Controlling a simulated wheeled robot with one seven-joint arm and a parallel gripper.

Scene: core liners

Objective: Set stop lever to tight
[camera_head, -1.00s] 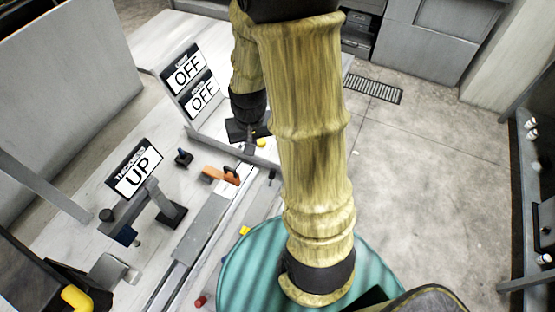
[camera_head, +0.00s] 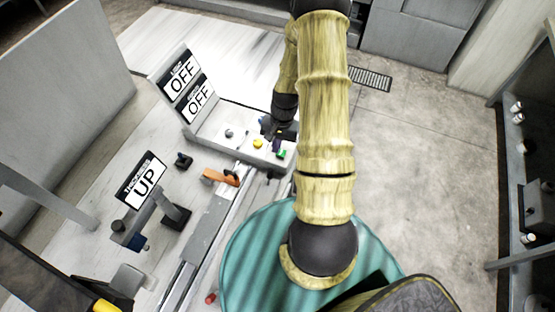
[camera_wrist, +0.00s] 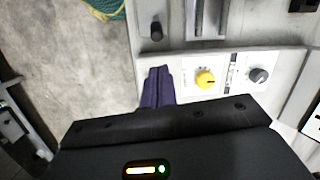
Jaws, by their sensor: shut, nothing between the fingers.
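No label reading stop or tight is legible, so I cannot tell for certain which part is the stop lever. An orange-brown lever with a dark end (camera_head: 220,177) lies across the metal rail in the head view. A dark knob (camera_head: 270,176) sticks out by the rail, right of that lever; a dark knob also shows at the top of the wrist view (camera_wrist: 156,31). My gripper (camera_head: 277,147) is over the right end of the control panel, beside a green button (camera_head: 282,154). In the wrist view its purple fingers (camera_wrist: 157,84) are together and empty, left of a yellow knob (camera_wrist: 206,79).
The white panel carries the yellow knob and a grey knob (camera_wrist: 257,76). Two OFF signs (camera_head: 185,78) stand behind it. A thickness sign reading UP (camera_head: 142,182) stands at left. A green ribbed drum (camera_head: 240,262) is in front. Open floor (camera_head: 420,150) lies to the right.

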